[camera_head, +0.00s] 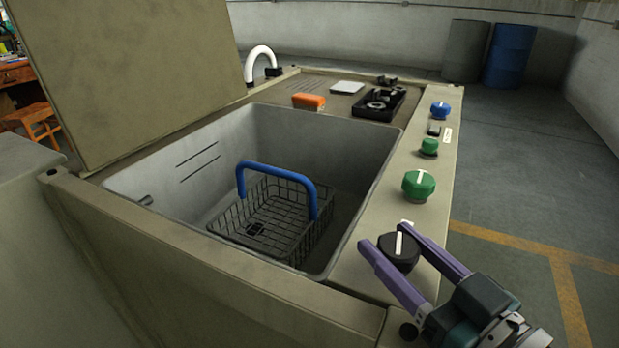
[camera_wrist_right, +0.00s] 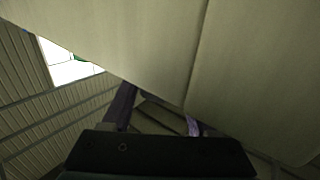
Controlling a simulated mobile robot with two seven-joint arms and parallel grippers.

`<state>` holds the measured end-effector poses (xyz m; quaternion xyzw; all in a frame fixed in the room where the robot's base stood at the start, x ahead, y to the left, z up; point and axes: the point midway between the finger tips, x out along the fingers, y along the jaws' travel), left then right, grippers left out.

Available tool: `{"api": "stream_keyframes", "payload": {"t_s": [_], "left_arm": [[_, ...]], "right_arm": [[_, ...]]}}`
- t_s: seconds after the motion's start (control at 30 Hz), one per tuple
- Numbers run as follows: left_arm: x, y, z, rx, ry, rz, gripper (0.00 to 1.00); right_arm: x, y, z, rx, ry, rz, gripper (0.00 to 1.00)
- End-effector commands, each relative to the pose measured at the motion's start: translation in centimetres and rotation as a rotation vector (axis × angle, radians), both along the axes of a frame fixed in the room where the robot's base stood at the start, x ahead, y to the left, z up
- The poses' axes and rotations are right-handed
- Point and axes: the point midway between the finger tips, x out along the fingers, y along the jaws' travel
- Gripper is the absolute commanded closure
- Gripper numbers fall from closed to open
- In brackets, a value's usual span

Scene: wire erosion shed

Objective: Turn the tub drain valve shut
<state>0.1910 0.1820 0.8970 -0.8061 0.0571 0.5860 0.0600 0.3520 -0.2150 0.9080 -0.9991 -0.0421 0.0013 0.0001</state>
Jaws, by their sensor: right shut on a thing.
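A black round knob (camera_head: 399,250) with a white pointer line sits at the near end of the beige control strip along the tub's right side. Its pointer runs nearly up and down in the picture, with a small white mark on the strip just beyond it. I cannot read which control is labelled as the drain valve. My right gripper (camera_head: 383,235) is shut on this black knob, with one purple finger on each side. In the right wrist view the fingers (camera_wrist_right: 158,112) are dark and the knob is not visible. My left gripper is not in view.
The open grey tub (camera_head: 140,181) holds a wire basket (camera_head: 262,228) with a blue handle. Two green knobs (camera_head: 419,184) and a blue knob (camera_head: 441,109) stand farther along the strip. An orange block (camera_head: 308,101) and a black tray (camera_head: 378,104) lie behind. The floor at right is clear.

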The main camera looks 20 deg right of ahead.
Motion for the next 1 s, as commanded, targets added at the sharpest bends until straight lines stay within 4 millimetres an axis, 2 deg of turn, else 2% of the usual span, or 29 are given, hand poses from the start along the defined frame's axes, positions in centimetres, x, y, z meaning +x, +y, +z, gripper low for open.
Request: {"api": "stream_keyframes", "payload": {"t_s": [0.33,0.87,0.9,1.0], "left_arm": [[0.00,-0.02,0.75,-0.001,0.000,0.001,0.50],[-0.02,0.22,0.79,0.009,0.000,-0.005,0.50],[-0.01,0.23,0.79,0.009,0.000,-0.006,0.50],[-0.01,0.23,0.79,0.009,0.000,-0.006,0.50]], "right_arm": [[0.02,0.03,0.06,0.002,-0.002,-0.152,0.96],[0.05,0.00,0.06,-0.001,-0.004,-0.179,0.96],[0.05,-0.01,0.07,-0.001,-0.004,-0.179,0.40],[0.05,-0.01,0.06,0.000,-0.004,-0.178,0.28]]}}
